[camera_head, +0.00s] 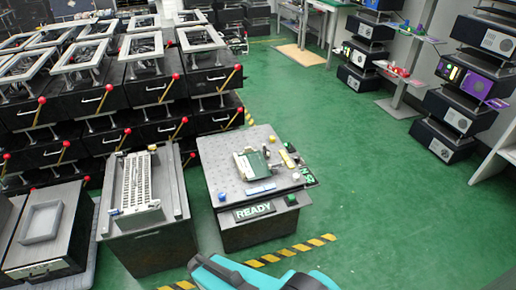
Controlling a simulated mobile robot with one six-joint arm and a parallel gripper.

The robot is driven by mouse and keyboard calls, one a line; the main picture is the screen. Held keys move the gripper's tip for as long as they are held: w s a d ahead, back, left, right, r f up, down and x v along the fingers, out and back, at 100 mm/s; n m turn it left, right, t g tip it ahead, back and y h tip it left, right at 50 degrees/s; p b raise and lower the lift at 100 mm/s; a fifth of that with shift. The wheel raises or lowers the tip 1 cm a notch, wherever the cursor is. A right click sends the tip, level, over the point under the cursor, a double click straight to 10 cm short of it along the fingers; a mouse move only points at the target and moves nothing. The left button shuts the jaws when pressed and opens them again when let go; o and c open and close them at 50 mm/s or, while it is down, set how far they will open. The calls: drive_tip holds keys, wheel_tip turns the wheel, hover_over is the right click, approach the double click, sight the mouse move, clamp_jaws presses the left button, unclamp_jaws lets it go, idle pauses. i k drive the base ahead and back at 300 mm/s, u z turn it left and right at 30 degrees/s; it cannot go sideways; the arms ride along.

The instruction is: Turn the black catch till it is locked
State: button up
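The black catch is too small to make out for certain. A teal and black part, probably of my arm, shows at the bottom edge. My gripper's fingers are not in view.
Left of the table stands a cabinet with a slotted metal rack (142,182). Rows of black units with red-knobbed levers fill the upper left. Stacked black units (455,115) stand at the right. Green floor (375,200) is clear right of the table, with yellow-black tape (290,250) in front.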

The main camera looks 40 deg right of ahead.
sight(266, 152)
drive_tip(key=u, duration=1.55)
drive_tip(key=k, duration=0.15)
drive_tip(key=z, duration=2.85)
drive_tip(key=i, duration=0.6)
drive_tip(key=u, duration=0.05)
